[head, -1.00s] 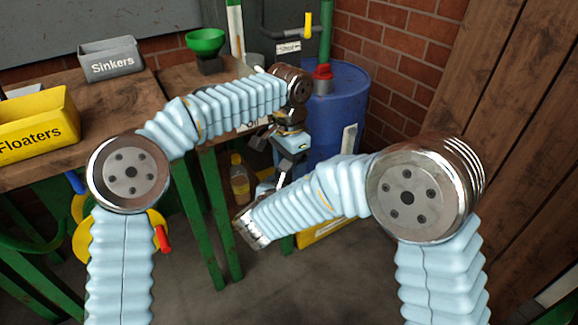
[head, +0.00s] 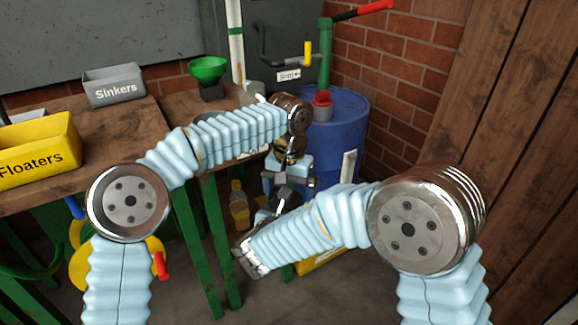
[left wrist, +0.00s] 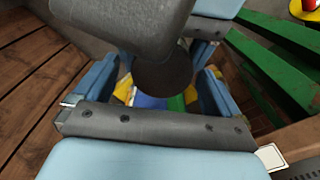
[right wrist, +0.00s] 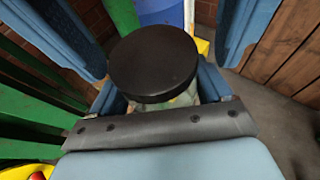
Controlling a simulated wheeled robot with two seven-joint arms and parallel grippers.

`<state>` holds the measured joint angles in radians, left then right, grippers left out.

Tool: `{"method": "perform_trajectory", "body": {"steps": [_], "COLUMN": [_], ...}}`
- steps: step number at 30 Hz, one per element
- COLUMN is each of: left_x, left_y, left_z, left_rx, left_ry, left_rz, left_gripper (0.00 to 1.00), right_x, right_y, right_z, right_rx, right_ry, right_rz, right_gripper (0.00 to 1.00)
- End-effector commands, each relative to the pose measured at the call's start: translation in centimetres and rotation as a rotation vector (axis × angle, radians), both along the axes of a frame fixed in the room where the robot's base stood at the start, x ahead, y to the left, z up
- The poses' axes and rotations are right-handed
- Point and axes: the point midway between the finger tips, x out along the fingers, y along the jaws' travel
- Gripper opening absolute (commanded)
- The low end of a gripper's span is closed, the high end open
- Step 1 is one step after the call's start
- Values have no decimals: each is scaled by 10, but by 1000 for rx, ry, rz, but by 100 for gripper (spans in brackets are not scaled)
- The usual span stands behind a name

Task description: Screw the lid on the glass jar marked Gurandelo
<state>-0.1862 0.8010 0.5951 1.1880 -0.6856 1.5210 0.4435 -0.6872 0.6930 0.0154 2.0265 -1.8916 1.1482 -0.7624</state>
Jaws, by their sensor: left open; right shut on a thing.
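The glass jar (right wrist: 186,99) shows in the right wrist view as a strip of clear glass with pale green contents under a wide black lid (right wrist: 153,62). The lid sits over the jar's mouth; I cannot tell how tight it is. My right gripper (head: 272,208) is shut on the jar. My left gripper (head: 288,181) is open close above it, its blue fingers spread on either side of the lid in the right wrist view. The dark lid also shows between the fingers in the left wrist view (left wrist: 163,78). No jar marking is readable.
A wooden bench with green legs carries a yellow Floaters bin (head: 38,155), a grey Sinkers bin (head: 113,88) and a green funnel (head: 208,70). A blue barrel (head: 338,125) with a pump stands behind the grippers. A yellowish bottle (head: 239,207) stands below the bench.

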Motion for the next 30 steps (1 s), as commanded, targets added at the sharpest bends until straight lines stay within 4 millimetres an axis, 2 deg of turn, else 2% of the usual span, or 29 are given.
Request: {"method": "perform_trajectory", "body": {"steps": [2, 3, 14, 15, 26, 30], "left_x": [0, 1, 0, 0, 0, 0], "left_y": [1, 0, 0, 1, 1, 2], "left_z": [0, 12, 85, 78, 49, 21], "left_rx": [0, -2, -3, 3, 3, 2], "left_ry": [0, -5, -5, -1, -2, 1], "left_rz": [135, 133, 127, 45, -640, -675], "left_gripper": [98, 98, 98, 98, 98, 98], "right_x": [0, 0, 0, 0, 0, 0], "right_y": [-1, -1, -2, -2, -2, -2], "right_z": [0, 0, -1, -2, -2, -2], "right_rx": [0, 0, -1, -1, -1, -1], "right_ry": [0, 1, 2, 2, 3, 3], "right_rz": [-1, -2, -4, -4, -4, -4], "right_gripper": [0, 0, 0, 0, 0, 0]}}
